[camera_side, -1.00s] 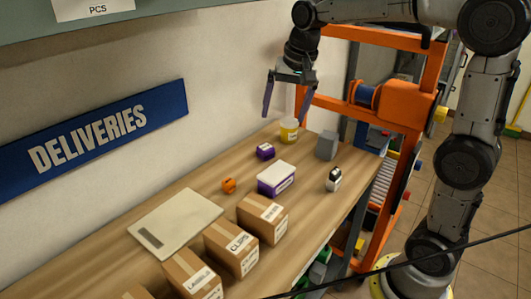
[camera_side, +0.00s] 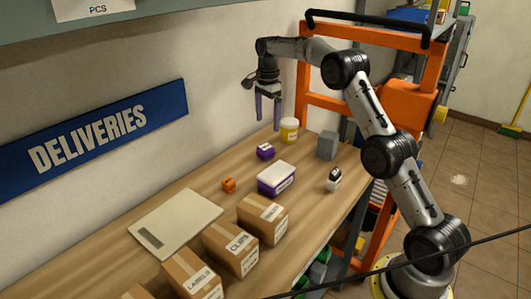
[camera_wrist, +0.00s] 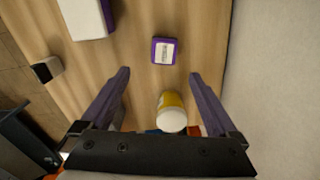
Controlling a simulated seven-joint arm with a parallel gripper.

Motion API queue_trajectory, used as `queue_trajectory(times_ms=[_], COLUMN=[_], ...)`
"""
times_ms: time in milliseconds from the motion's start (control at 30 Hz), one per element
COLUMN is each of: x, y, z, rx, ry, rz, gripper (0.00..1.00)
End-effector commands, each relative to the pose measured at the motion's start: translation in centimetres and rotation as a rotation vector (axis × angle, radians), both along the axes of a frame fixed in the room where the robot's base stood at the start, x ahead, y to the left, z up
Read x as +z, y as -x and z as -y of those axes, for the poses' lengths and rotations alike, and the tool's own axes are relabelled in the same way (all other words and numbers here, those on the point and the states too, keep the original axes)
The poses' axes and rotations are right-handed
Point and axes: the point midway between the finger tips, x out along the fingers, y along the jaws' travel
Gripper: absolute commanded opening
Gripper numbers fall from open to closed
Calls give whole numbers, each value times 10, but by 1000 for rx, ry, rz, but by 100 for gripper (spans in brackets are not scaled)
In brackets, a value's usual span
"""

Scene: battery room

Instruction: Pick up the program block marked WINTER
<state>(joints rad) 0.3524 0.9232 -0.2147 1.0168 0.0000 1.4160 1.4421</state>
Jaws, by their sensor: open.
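A small purple block (camera_side: 265,151) with a white label lies on the bench near the wall. It also shows in the wrist view (camera_wrist: 164,51), just beyond the fingertips, its label too small to read, so I cannot confirm it says WINTER. My gripper (camera_side: 267,124) is open and empty, fingers pointing down, above the bench on the wall side of the block. In the wrist view my gripper (camera_wrist: 160,75) has its fingers spread, with the purple block ahead of the gap and apart from both.
A yellow jar with a white lid (camera_side: 289,130) stands close to my gripper. A larger purple-and-white box (camera_side: 277,179), a grey block (camera_side: 327,145), a black-and-white item (camera_side: 333,180) and an orange piece (camera_side: 228,185) stand around. Cartons (camera_side: 231,248) and a flat scale (camera_side: 175,222) lie nearer.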

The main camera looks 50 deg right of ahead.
Motion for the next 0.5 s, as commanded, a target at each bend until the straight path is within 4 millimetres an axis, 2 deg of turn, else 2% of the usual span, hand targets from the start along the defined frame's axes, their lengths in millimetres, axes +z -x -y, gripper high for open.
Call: queue_trajectory(times_ms=[233,500], x=[-49,-72], y=[1,0], z=[-1,-1], rx=[3,4], ry=[-2,0], rz=[-5,-1], gripper=[95,95])
